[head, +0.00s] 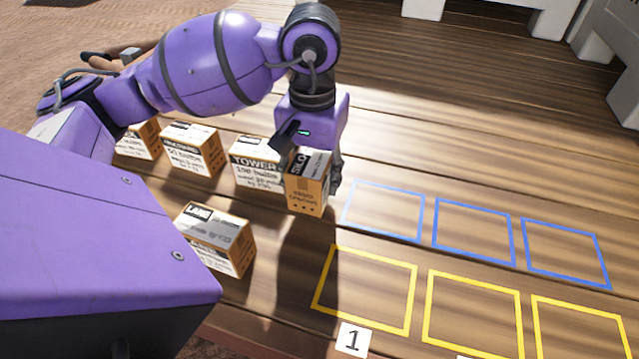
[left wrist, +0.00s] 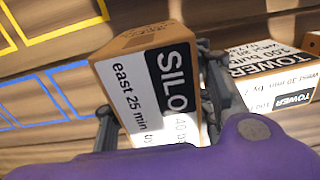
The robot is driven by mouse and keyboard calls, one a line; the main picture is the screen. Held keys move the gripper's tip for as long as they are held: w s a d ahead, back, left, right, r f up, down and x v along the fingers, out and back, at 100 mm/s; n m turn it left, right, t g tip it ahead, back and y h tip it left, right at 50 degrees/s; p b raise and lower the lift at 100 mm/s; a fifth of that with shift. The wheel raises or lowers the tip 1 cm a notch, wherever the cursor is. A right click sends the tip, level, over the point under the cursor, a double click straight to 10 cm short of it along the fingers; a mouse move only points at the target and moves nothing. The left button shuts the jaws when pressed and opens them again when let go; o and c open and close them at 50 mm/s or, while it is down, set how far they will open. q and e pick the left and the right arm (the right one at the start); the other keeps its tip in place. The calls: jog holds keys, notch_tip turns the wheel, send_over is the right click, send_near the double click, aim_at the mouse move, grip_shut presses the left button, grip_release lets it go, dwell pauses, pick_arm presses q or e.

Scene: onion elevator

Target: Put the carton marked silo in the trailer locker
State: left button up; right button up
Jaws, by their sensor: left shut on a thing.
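The silo carton (head: 307,195) is a brown box with a black and white label reading SILO. My left gripper (head: 310,170) is shut on it, with a finger on either side. In the left wrist view the carton (left wrist: 148,82) shows large between the fingers, its label reading "SILO" and "east 25 min", partly hidden by my wrist. It is close beside the tower carton (head: 257,163); I cannot tell whether its base touches the planks. My right gripper does not show. No trailer locker can be made out in either view.
Other cartons stand to the left: one at the back (head: 190,150), one partly hidden at far left (head: 138,140), and one in front (head: 217,238). Empty blue squares (head: 473,232) and yellow squares (head: 365,290) mark the planks at right. White blocky structures (head: 535,15) stand at the back.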

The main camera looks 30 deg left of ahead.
pick_arm(q)
jog(key=f, duration=0.1)
jog(key=w+f, duration=0.1)
jog(key=f+b, duration=0.1)
jog(key=shift+w+a+f, duration=0.25)
jog(key=shift+f, duration=0.05)
jog(key=shift+s+d+f, duration=0.15)
jog(key=shift+f, duration=0.3)
jog(key=shift+s+r, duration=0.25)
jog(key=shift+w+f+b, duration=0.3)
jog(key=shift+f+b, duration=0.05)
jog(key=shift+f, duration=0.05)
jog(key=o, duration=1.4)
jog(key=shift+r, duration=0.1)
jog(key=shift+o, duration=0.9)
jog(key=shift+s, duration=0.1)
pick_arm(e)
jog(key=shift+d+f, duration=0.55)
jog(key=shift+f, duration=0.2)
